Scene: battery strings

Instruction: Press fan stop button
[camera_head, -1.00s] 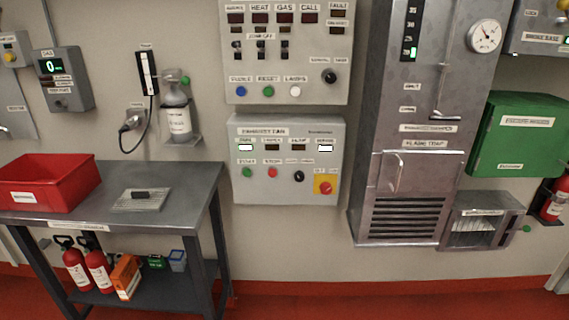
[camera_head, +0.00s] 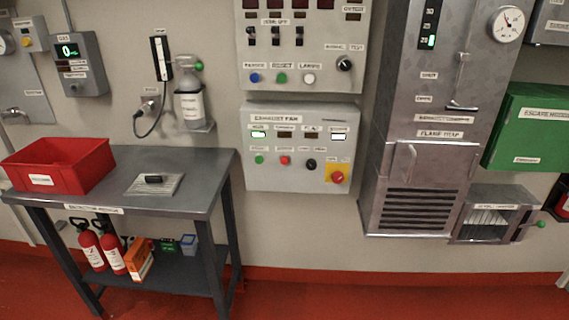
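The exhaust fan panel (camera_head: 270,178) is a grey box on the wall in the middle of the head view. The red stop button (camera_head: 285,160) is in its lower row, just right of the green start button (camera_head: 259,159). A black knob (camera_head: 311,164) and a larger red button on a yellow plate (camera_head: 337,176) are further right. Two indicators on the panel are lit, the leftmost greenish and the rightmost white. Neither of my grippers shows in the view, and nothing covers the buttons.
A grey metal table (camera_head: 100,196) stands at the left with a red bin (camera_head: 58,166). Its lower shelf holds red extinguishers (camera_head: 102,250). A tall metal cabinet (camera_head: 425,170) stands right of the panel. Red floor below the panel is clear.

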